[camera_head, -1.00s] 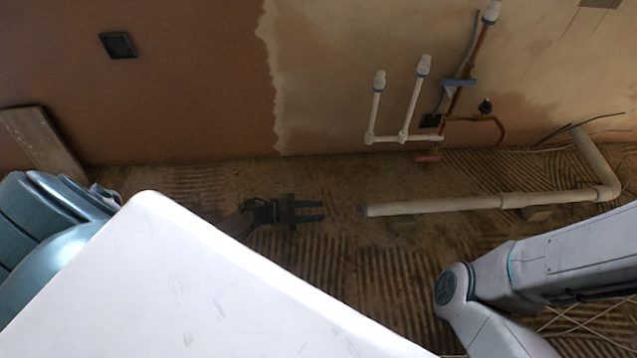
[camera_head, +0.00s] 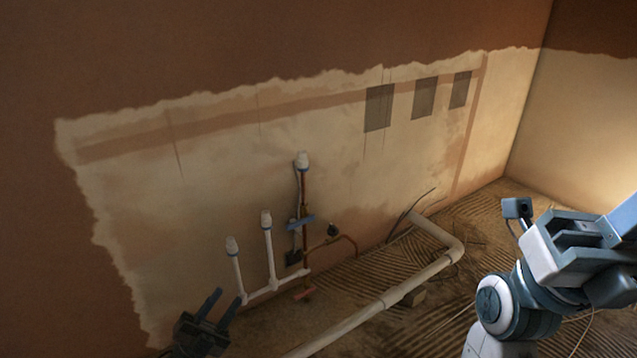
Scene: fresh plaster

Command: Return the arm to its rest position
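My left gripper (camera_head: 226,298) is in the lower left of the head view, dark, with its two fingers pointing up and apart. It is open, and nothing shows between the fingers. The rest of my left arm is out of the picture. My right arm (camera_head: 545,290), grey-white and blue, stands at the lower right, bent at its joints. The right gripper's fingers cannot be seen.
White capped pipes (camera_head: 268,250) and a copper pipe (camera_head: 304,215) rise along the wall near my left gripper. A thick pale pipe (camera_head: 375,308) lies along the ridged floor (camera_head: 480,225). The plastered wall (camera_head: 200,150) has several dark patches (camera_head: 379,108).

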